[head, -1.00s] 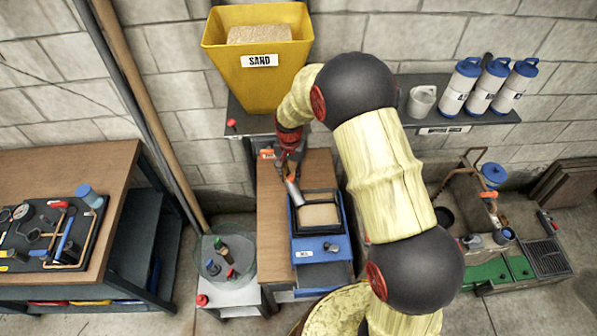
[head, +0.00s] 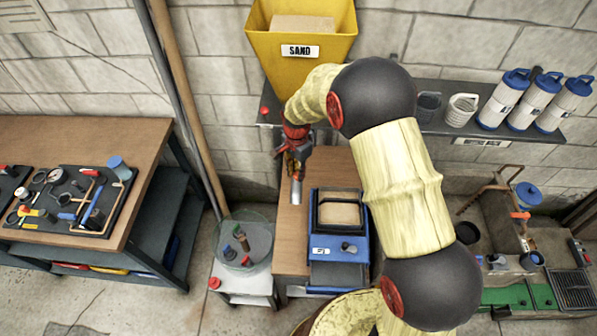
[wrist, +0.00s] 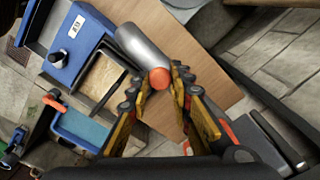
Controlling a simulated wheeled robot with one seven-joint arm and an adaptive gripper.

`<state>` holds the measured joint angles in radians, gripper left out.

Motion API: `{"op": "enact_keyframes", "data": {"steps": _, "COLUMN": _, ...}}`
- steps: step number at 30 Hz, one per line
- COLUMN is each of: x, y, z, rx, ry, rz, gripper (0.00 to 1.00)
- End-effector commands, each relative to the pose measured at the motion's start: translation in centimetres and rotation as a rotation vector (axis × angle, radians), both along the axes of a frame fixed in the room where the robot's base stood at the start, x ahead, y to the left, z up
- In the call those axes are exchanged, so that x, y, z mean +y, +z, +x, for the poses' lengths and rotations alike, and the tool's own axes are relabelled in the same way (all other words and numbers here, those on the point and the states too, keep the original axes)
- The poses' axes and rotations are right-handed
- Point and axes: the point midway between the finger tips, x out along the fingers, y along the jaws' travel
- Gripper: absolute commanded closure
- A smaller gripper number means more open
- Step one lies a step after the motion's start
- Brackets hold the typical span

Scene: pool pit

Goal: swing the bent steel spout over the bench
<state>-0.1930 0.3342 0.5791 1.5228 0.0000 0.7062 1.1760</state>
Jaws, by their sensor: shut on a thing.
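The bent steel spout (head: 297,190) shows as a short grey tube at my gripper, low under the yellow sand hopper (head: 318,58). Its lower end appears over bare wood of the bench (head: 292,235), left of a blue box. In the wrist view the steel tube (wrist: 142,47) shows larger, with an orange knob (wrist: 160,78) at its near end. My gripper (head: 294,160) is shut on this knob, which sits between the fingertips (wrist: 160,80). The upper part of the spout is hidden by my gripper and arm.
The blue box (head: 338,250) with a sand-coloured screen stands on the bench. A round glass dish (head: 243,240) on a low stand is to its left. A dark shelf (head: 425,122) with a mug and bottles is behind my arm. Poles lean left of the hopper.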

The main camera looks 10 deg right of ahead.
Motion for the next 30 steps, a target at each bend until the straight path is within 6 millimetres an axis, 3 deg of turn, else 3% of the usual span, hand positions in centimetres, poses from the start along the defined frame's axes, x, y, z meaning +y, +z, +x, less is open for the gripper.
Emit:
{"op": "enact_keyframes", "data": {"steps": 4, "x": 0.0, "y": 0.1, "z": 0.1, "rx": -0.003, "ry": 0.001, "rz": 0.001, "gripper": 1.0}}
{"op": "enact_keyframes", "data": {"steps": 5, "x": 0.0, "y": 0.1, "z": 0.1, "rx": -0.003, "ry": 0.001, "rz": 0.001, "gripper": 0.78}}
{"op": "enact_keyframes", "data": {"steps": 15, "x": 0.0, "y": 0.0, "z": 0.1, "rx": -0.001, "ry": 0.001, "rz": 0.0, "gripper": 0.6}}
{"op": "enact_keyframes", "data": {"steps": 24, "x": 0.0, "y": 0.1, "z": 0.0, "rx": -0.001, "ry": 0.001, "rz": 0.0, "gripper": 0.6}}
{"op": "enact_keyframes", "data": {"steps": 30, "x": 0.0, "y": 2.3, "z": 0.1, "rx": -0.003, "ry": 0.001, "rz": 0.001, "gripper": 0.6}}
